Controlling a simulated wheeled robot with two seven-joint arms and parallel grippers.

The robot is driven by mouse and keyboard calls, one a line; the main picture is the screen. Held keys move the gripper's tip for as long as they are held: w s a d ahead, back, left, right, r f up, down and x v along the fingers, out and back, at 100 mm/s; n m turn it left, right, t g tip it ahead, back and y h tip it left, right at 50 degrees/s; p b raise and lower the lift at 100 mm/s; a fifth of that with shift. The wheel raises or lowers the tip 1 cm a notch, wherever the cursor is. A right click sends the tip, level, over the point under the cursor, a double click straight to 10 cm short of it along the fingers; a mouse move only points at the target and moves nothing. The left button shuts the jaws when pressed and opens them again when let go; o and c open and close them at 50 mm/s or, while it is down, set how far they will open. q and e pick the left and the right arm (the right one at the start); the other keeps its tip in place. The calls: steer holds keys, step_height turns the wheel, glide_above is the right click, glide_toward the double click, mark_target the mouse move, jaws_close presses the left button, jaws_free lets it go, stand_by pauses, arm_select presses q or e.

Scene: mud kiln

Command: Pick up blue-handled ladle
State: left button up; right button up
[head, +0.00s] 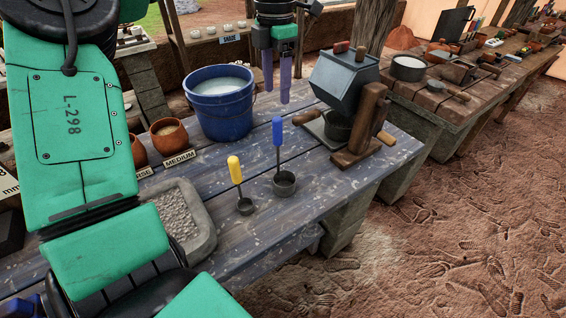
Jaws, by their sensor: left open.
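The blue-handled ladle (277,132) stands upright on the blue-painted table (320,205), its small metal cup resting on the planks. The yellow-handled ladle (235,170), with a smaller cup, stands just left of it. My left gripper (276,95) hangs above and behind the blue handle in the picture, purple fingers pointing down. Its fingers are apart with nothing between them. It appears clear of the ladle; the exact distance is hard to tell. My right gripper is not in view.
A blue bucket (222,118) of pale liquid stands close behind the ladles. A grey-blue hopper device (343,80) with a wooden frame stands to the right. Clay pots (169,138), a "MEDIUM" label and a stone tray (205,222) are left. The table's front right is clear.

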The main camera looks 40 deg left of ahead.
arm_select(q)
glide_above(278, 138)
steer(key=f, duration=0.5)
steer(key=shift+w+a+f, duration=0.1)
steer(key=shift+w+a, duration=0.15)
steer(key=shift+a, duration=0.05)
step_height(278, 138, down, 7)
steer(key=shift+w+r+p, duration=0.1)
steer(key=shift+p, duration=0.95)
steer(key=shift+f, duration=0.35)
steer(key=shift+a+f, duration=0.1)
jaws_close()
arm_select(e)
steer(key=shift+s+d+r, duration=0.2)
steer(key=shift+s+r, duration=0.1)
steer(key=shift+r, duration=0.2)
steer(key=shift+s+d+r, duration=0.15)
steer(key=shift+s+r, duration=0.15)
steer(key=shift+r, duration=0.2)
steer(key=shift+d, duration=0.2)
